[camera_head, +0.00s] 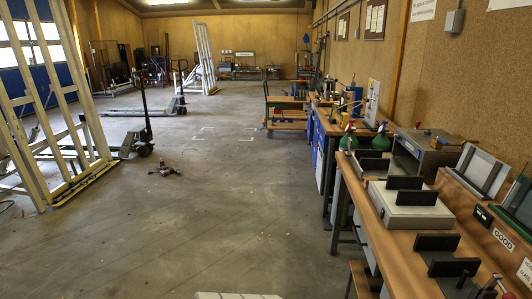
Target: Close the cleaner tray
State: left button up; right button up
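Neither of my grippers is in view. No part in view can be surely told as the cleaner tray. A grey metal box-shaped machine (408,159) stands on the workbench at the right, with small tools on its top. A low white box (411,217) with upright black plates on it sits nearer on the bench. I cannot tell whether either has a tray, or whether a tray is open.
The long wooden workbench (388,250) runs along the right wall.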

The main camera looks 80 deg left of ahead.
aim_at(366, 163)
jog(key=u, duration=1.9)
jog(key=z, duration=0.25)
jog(key=i+j+z, duration=0.7)
jog(key=i, duration=0.1)
